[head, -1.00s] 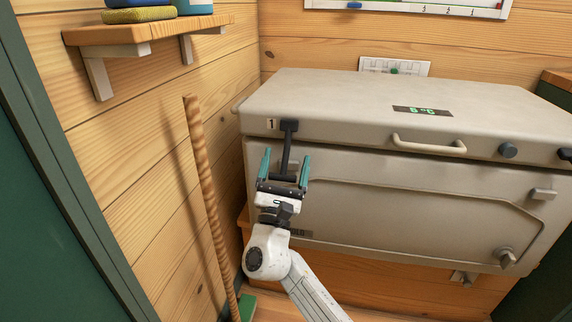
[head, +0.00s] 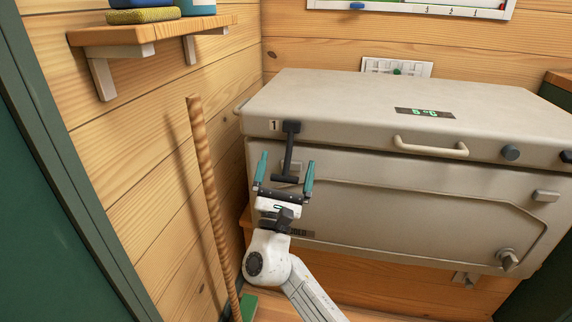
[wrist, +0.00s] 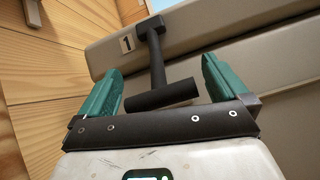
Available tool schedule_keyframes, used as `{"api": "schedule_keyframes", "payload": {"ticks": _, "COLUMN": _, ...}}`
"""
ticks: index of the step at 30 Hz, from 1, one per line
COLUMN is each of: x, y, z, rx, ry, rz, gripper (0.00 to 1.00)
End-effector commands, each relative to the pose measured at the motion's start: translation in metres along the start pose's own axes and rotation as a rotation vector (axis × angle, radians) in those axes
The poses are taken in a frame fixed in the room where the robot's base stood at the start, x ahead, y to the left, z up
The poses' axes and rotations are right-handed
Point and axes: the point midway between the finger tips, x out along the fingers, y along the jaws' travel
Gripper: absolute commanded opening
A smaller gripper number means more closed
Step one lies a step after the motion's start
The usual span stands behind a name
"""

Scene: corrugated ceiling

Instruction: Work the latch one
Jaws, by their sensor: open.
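Latch one is a black T-shaped latch (head: 288,152) on the front left of the beige cooler (head: 440,190), beside a label "1" (head: 275,126). It hangs from the lid edge down over the body, with its crossbar at the bottom. In the wrist view the latch (wrist: 156,65) stands ahead, its crossbar between the teal fingers. My gripper (head: 286,170) is open, with one finger on each side of the crossbar. It also shows open in the wrist view (wrist: 162,88). I cannot tell whether the fingers touch the crossbar. The lid looks closed.
A wooden pole (head: 210,200) leans at the left wall. A shelf (head: 150,32) with a sponge (head: 144,15) is above left.

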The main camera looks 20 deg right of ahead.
Motion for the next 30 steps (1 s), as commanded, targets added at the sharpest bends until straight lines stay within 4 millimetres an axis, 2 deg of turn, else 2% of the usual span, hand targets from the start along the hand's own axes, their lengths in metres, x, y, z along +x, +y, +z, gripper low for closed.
{"api": "schedule_keyframes", "payload": {"ticks": 9, "x": -0.059, "y": 0.002, "z": 0.001, "rx": 0.001, "ry": 0.003, "rz": 0.004, "gripper": 1.00}}
{"api": "schedule_keyframes", "payload": {"ticks": 15, "x": -0.088, "y": 0.002, "z": 0.001, "rx": 0.001, "ry": 0.001, "rz": 0.003, "gripper": 1.00}}
{"api": "schedule_keyframes", "payload": {"ticks": 21, "x": -0.100, "y": 0.002, "z": 0.001, "rx": 0.002, "ry": -0.001, "rz": 0.003, "gripper": 1.00}}
{"api": "schedule_keyframes", "payload": {"ticks": 28, "x": -0.100, "y": 0.002, "z": 0.001, "rx": 0.002, "ry": -0.001, "rz": 0.003, "gripper": 1.00}}
{"api": "schedule_keyframes", "payload": {"ticks": 30, "x": -0.100, "y": 0.003, "z": 0.001, "rx": 0.006, "ry": 0.000, "rz": 0.003, "gripper": 0.94}}
